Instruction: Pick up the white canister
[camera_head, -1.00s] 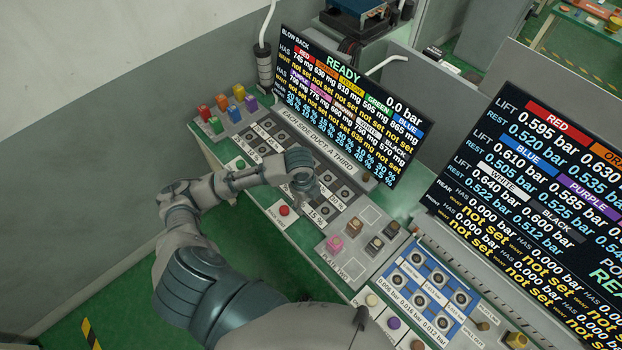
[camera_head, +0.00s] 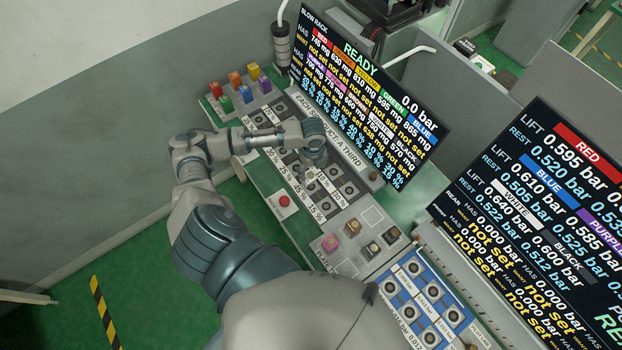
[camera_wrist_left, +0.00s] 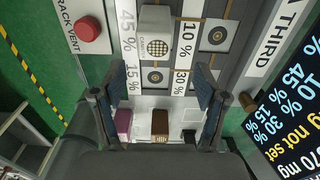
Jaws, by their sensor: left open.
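The white canister (camera_wrist_left: 156,30) stands on the rack panel between the 45 % and 10 % labels, a boxy block with a round grid on its face in the left wrist view. In the head view a small pale part of it (camera_head: 311,174) shows just below my left gripper (camera_head: 316,156), which hides the rest. My left gripper is open, and its two fingers (camera_wrist_left: 152,88) in the left wrist view are spread apart with nothing between their tips. The canister lies beyond the fingertips, near the top of that view. My right gripper is not in view.
Pink (camera_head: 330,243), brown (camera_head: 353,227) and black (camera_head: 372,249) canisters stand nearby on the panel. Several coloured ones stand at the far left end, such as a red one (camera_head: 216,90). A red button (camera_head: 284,201) is at the front edge. The display screen (camera_head: 360,95) rises behind.

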